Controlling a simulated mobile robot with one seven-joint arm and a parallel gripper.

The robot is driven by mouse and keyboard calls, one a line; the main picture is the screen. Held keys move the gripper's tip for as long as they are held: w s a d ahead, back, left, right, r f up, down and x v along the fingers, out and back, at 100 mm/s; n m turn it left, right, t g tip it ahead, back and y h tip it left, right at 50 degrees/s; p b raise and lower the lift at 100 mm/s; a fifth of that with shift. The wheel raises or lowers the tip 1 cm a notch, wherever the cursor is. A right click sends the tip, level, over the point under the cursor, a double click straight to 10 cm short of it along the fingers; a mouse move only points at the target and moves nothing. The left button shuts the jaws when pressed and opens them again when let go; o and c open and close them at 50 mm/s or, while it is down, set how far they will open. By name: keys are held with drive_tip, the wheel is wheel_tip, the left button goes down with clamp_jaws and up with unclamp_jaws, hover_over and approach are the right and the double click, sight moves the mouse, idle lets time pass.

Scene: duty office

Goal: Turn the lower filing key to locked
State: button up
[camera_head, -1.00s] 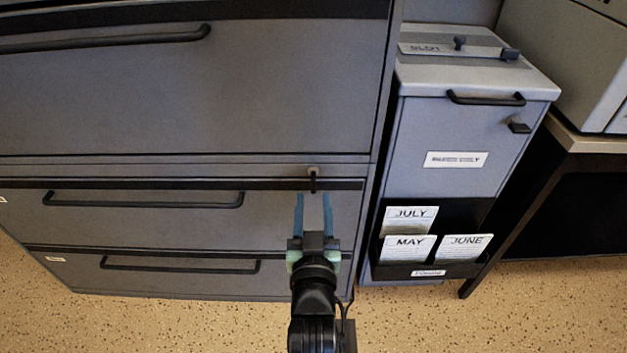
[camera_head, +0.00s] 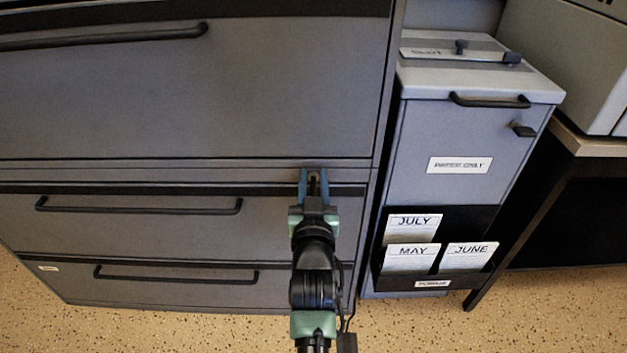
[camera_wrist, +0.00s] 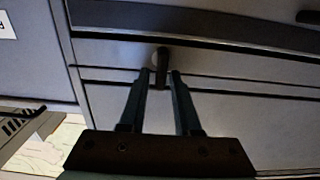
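The lower filing key (camera_wrist: 162,62) is a small dark key in a round lock on the strip between cabinet drawers. In the wrist view it hangs roughly upright between my two fingertips. My gripper (camera_head: 314,178) is at the key in the head view, with one blue finger on each side of it. In the wrist view the fingers of my gripper (camera_wrist: 159,75) are apart, with a visible gap, and the left fingertip is close to the key. I cannot tell whether either finger touches it. In the head view the key is mostly hidden by my fingers.
The filing cabinet (camera_head: 200,120) has drawer handles (camera_head: 140,210) left of my arm. A narrow grey shredder-like bin (camera_head: 450,130) stands to the right, with a card rack (camera_head: 432,284) holding JULY, MAY and JUNE cards. A desk (camera_head: 580,145) is at far right. Speckled floor lies below.

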clamp_jaws()
drive_tip(key=m, duration=0.1)
drive_tip(key=m+p, duration=0.1)
drive_tip(key=m, duration=0.1)
drive_tip(key=shift+d+m+p, duration=0.3)
drive_tip(key=m, duration=0.4)
drive_tip(key=f+m+p, duration=0.1)
drive_tip(key=m, duration=0.4)
drive_tip(key=d+f+m, duration=0.1)
drive_tip(key=m, duration=0.4)
drive_tip(key=shift+d, duration=0.1)
drive_tip(key=shift+m, duration=0.3)
idle(0.4)
drive_tip(key=shift+o, duration=1.4)
unclamp_jaws()
